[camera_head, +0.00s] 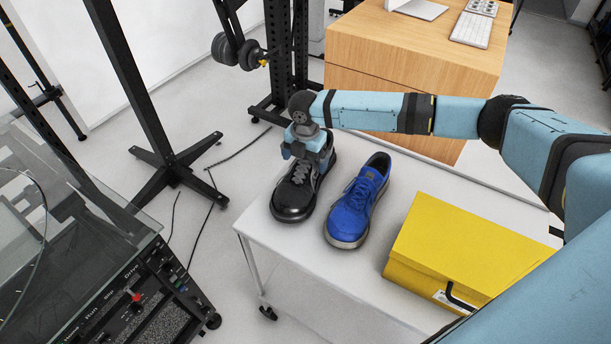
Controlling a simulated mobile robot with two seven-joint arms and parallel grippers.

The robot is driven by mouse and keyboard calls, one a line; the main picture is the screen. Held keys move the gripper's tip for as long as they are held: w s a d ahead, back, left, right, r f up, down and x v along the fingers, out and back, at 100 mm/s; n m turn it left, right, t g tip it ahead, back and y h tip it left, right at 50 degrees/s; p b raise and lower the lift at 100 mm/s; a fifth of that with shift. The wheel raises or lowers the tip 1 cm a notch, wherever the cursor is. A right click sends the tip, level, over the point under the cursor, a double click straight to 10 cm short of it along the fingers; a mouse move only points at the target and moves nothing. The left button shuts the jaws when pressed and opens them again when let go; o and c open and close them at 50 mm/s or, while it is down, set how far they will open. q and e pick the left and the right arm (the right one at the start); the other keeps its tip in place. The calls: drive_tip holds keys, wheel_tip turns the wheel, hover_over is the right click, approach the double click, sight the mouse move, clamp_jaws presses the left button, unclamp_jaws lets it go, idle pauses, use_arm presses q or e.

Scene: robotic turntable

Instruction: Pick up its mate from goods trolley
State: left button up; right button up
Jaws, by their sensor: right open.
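A black shoe (293,204) and a blue shoe (352,210) stand side by side on the white goods trolley (290,265). The black one is on the left, with its toe towards me. My right gripper (309,152) is open and points down over the ankle opening of the black shoe. It hides part of that opening, and I cannot tell whether the fingers touch the shoe. My left gripper is not in view.
A yellow box (460,250) with a black handle lies on the trolley, right of the blue shoe. A wooden desk (410,60) stands behind. A glass-topped equipment unit (130,285) is at left, near black metal stands (175,165) and floor cables.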

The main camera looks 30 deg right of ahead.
drive_tip(key=shift+f, duration=1.35)
drive_tip(key=c, duration=1.3)
drive_tip(key=shift+c, duration=0.5)
drive_tip(key=shift+r, duration=0.2)
